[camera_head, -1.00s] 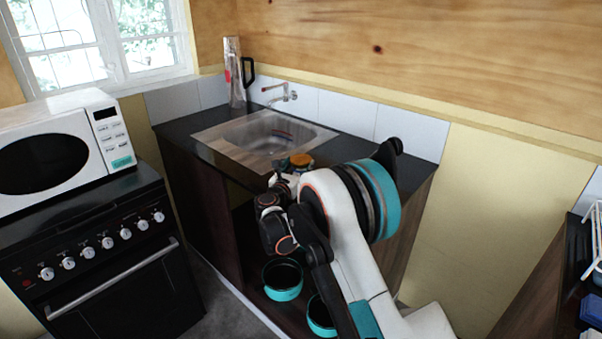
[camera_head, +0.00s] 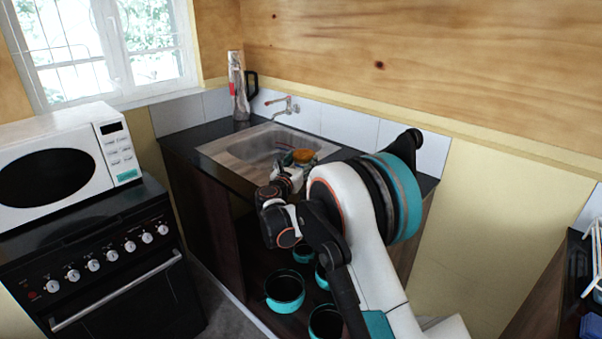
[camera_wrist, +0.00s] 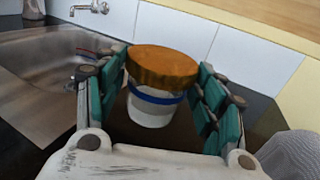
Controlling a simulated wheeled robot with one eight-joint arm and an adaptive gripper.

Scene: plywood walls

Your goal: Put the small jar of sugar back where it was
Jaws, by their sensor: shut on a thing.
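The small jar (camera_wrist: 152,108) has a white body, a blue band and an orange-brown lid; in the wrist view it stands between the teal finger pads. My gripper (camera_wrist: 155,100) is shut on it. In the head view the jar's lid (camera_head: 303,156) shows at the front right edge of the sink, with my gripper (camera_head: 292,168) around it. My arm hides part of the counter there. I cannot tell whether the jar touches the counter. No label for sugar is readable.
A steel sink (camera_head: 225,150) is set in the dark counter (camera_head: 185,133). A tall flask-like container (camera_head: 238,90) stands at the back. Teal pots (camera_head: 285,288) sit on the open shelf below. A stove (camera_head: 110,270) with a microwave (camera_head: 60,165) is at left.

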